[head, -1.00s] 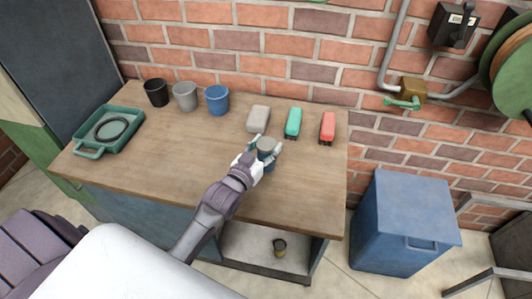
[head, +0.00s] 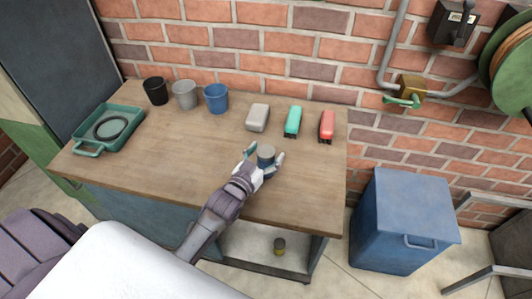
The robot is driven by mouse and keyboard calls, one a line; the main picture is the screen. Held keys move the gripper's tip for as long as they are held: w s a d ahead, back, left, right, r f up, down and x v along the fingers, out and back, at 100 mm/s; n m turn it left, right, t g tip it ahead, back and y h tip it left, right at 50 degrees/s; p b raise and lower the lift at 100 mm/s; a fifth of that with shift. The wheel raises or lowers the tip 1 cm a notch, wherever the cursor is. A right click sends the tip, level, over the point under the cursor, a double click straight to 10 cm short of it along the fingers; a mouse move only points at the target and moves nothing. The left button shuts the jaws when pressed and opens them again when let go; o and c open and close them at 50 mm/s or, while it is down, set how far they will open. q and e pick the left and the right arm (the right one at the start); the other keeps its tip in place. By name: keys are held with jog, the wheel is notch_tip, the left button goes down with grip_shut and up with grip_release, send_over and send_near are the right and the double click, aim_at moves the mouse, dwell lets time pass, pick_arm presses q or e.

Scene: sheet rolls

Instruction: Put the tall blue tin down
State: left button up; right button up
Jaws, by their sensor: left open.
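The tall blue tin (head: 266,156) stands upright on the wooden workbench (head: 190,150), near its front right part. Its grey lid faces up, and its lower side is partly hidden by my gripper. My left gripper (head: 264,160) is open, with one finger on each side of the tin. Whether the fingers touch it cannot be told. My right gripper is not in view.
Black (head: 156,91), grey (head: 185,95) and blue (head: 216,98) cups stand back left. A green tray (head: 90,148) holds a black ring.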

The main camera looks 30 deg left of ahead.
pick_arm(q)
jog(key=shift+r, duration=0.25)
jog(key=s, duration=0.7)
jog(key=s+b, duration=0.1)
jog(key=s, duration=0.2)
jog(key=shift+s+a+r, duration=0.1)
jog(key=shift+s+a, duration=0.15)
jog(key=shift+s, duration=0.1)
jog(key=shift+s+r, duration=0.1)
jog(key=shift+s, duration=0.55)
